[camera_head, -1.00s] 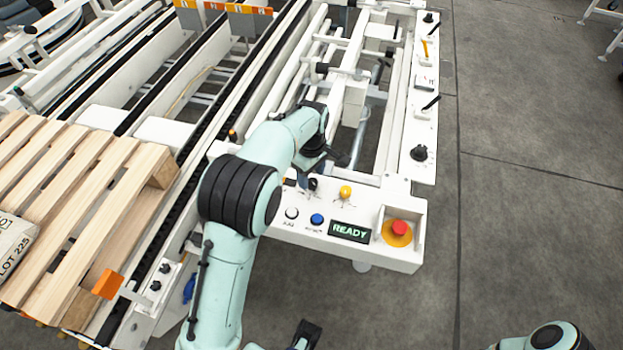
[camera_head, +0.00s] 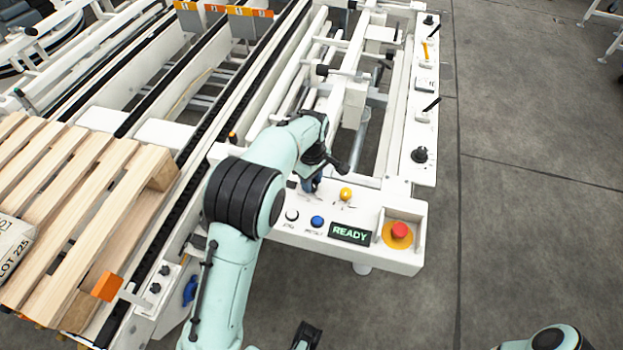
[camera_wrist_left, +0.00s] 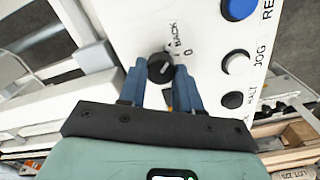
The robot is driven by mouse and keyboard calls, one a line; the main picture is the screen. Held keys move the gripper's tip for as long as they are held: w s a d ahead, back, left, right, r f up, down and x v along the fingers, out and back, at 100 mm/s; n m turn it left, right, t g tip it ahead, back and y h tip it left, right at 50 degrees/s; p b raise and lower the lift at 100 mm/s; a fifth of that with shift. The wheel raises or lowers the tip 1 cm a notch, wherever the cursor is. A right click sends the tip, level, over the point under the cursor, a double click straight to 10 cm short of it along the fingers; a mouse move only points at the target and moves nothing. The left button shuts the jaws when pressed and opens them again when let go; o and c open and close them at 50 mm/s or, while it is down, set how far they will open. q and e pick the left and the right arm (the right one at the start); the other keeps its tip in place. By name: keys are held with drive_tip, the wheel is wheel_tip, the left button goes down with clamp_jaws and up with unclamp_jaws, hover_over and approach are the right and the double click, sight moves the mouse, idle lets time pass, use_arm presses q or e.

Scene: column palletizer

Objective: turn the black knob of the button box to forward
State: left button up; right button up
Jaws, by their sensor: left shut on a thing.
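The button box (camera_head: 275,228) is a white panel in the middle of the head view. Its black knob (camera_wrist_left: 160,68) shows in the left wrist view, with a pale pointer line on it and the printed words BACK and 0 beside it. My left gripper (camera_wrist_left: 160,82) has its two blue fingers on either side of the knob and is shut on it. In the head view the left gripper (camera_head: 312,185) reaches down onto the panel and hides the knob. The knob's exact pointer setting is hard to tell.
A wooden pallet (camera_head: 85,165) lies at left. Open floor (camera_head: 530,215) is at right.

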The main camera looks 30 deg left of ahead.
use_arm(q)
drive_tip(key=shift+r, duration=0.1)
drive_tip(key=m+p, duration=0.1)
drive_tip(key=m, duration=0.2)
drive_tip(key=shift+w+p, duration=0.1)
drive_tip(key=shift+p, duration=0.25)
drive_tip(key=m+p, duration=0.1)
drive_tip(key=m, duration=0.4)
drive_tip(key=shift+m+p, duration=0.3)
drive_tip(key=shift+p, duration=0.05)
drive_tip(key=m+p, duration=0.1)
drive_tip(key=m, duration=0.3)
drive_tip(key=shift+w+d+m, duration=0.1)
drive_tip(key=shift+m, duration=0.2)
drive_tip(key=shift+m+p, duration=0.35)
drive_tip(key=shift+m, duration=1.95)
drive_tip(key=shift+d, duration=0.1)
drive_tip(key=o, duration=1)
drive_tip(key=shift+o, duration=0.2)
